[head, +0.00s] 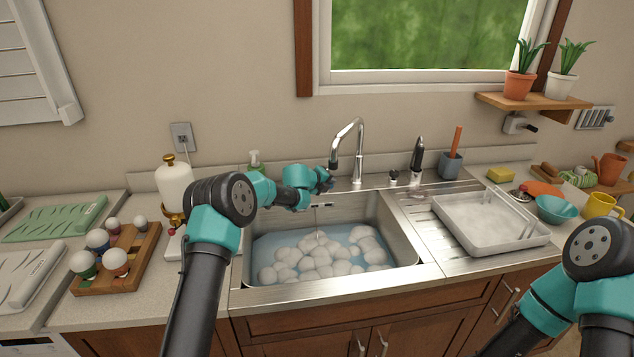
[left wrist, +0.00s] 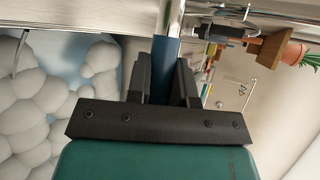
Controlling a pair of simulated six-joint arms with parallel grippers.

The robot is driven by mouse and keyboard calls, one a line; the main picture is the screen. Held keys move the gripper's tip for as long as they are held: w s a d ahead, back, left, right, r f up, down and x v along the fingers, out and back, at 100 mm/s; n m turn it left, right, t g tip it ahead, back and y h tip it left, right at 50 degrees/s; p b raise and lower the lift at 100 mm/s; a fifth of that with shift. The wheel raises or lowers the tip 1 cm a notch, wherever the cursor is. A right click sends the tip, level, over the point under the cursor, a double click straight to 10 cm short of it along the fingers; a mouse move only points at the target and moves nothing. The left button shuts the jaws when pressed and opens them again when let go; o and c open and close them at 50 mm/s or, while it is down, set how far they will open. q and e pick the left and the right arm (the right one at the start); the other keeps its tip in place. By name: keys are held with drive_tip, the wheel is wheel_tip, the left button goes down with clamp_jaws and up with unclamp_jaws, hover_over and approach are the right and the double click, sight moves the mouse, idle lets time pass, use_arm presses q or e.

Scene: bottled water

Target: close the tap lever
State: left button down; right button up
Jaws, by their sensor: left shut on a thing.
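The chrome tap (head: 357,155) with its curved spout stands behind the sink (head: 408,240). My left gripper (head: 328,180) is at the tap, just left of its base, and hides the lever in the head view. In the left wrist view, my left gripper's dark jaws (left wrist: 165,85) are shut on a blue bar, which I take to be the tap lever (left wrist: 165,60), next to the chrome tap body (left wrist: 170,18). A thin stream of water (head: 317,222) falls into the sink. My right gripper is out of view.
The sink holds blue water with white foam (head: 318,258). A soap bottle (head: 255,160) and a white jug (head: 175,188) stand to the left. A black sprayer (head: 416,157) stands right of the tap, and a white tray (head: 488,222) lies on the drainboard.

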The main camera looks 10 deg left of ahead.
use_arm(q)
drive_tip(key=shift+f, duration=0.1)
idle(0.3)
drive_tip(key=c, duration=1)
unclamp_jaws()
drive_tip(key=v, duration=1.7)
drive_tip(key=shift+s+a, duration=0.1)
drive_tip(key=shift+s, duration=0.1)
drive_tip(key=shift+a, duration=0.1)
